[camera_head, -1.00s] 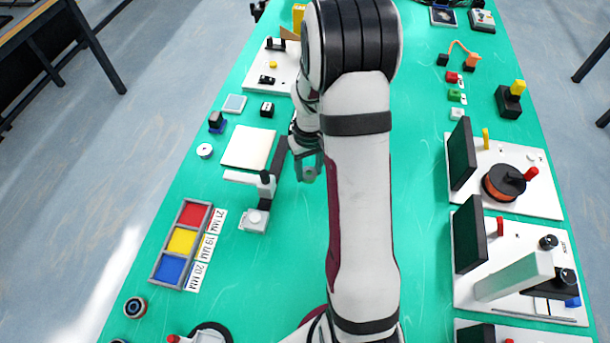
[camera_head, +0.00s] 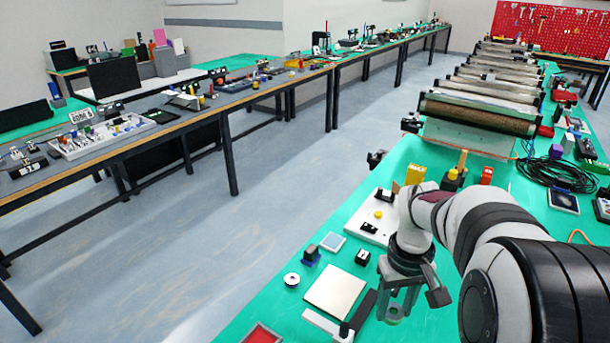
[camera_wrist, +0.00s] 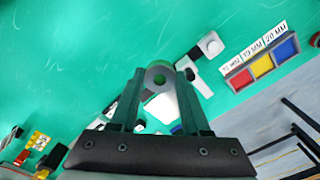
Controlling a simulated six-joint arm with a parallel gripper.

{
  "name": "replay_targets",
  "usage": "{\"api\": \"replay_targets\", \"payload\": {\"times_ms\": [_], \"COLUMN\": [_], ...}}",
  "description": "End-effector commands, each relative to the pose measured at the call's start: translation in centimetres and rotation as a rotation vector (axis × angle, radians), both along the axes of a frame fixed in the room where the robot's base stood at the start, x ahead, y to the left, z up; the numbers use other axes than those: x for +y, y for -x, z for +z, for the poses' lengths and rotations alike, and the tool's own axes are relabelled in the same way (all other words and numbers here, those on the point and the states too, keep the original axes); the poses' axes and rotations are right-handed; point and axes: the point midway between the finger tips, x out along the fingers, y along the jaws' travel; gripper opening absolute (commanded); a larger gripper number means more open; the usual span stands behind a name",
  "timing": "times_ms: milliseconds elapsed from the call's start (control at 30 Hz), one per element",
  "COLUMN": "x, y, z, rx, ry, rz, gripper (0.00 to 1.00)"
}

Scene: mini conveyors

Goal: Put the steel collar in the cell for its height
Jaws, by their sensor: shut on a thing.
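My gripper (camera_head: 396,306) is shut on the steel collar (camera_head: 394,317), a short grey ring with a central hole. The sorting tray (camera_wrist: 230,76) has a red cell (camera_wrist: 241,79), a yellow cell (camera_wrist: 262,63) and a blue cell (camera_wrist: 285,49). The head view shows only the red cell (camera_head: 262,335).
A black-and-white height gauge (camera_head: 345,328) stands left of my gripper, beside a pale square plate (camera_head: 335,292). A ring-shaped part (camera_head: 291,280) and small blocks (camera_head: 362,257) lie farther left. A white board (camera_head: 381,212) lies behind.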

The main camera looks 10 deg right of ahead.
Motion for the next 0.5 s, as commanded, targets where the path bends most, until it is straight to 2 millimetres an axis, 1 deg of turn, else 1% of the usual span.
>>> {"api": "replay_targets", "payload": {"times_ms": [33, 67, 100, 200, 300, 367, 400, 467, 500], "x": [2.3, 3.8, 5.7, 9.8, 12.2, 13.0, 13.2, 13.3, 13.3], "y": [-1.1, -1.6, -2.0, -2.4, -2.3, -2.3, -2.5, -3.1, -3.6], "z": [1.8, 2.8, 4.2, 7.1, 8.9, 9.1, 8.8, 7.3, 5.8], "rx": [-0.008, -0.009, -0.01, -0.012, -0.011, -0.009, -0.006, 0.0, 0.003], "ry": [0.004, 0.003, 0.003, -0.001, -0.004, -0.006, -0.005, -0.003, -0.004], "rz": [0.026, 0.034, 0.045, 0.061, 0.067, 0.076, 0.098, 0.163, 0.223], "gripper": [0.0, 0.0, 0.0, 0.0, 0.0, 0.0, 0.0, 0.0, 0.0]}}
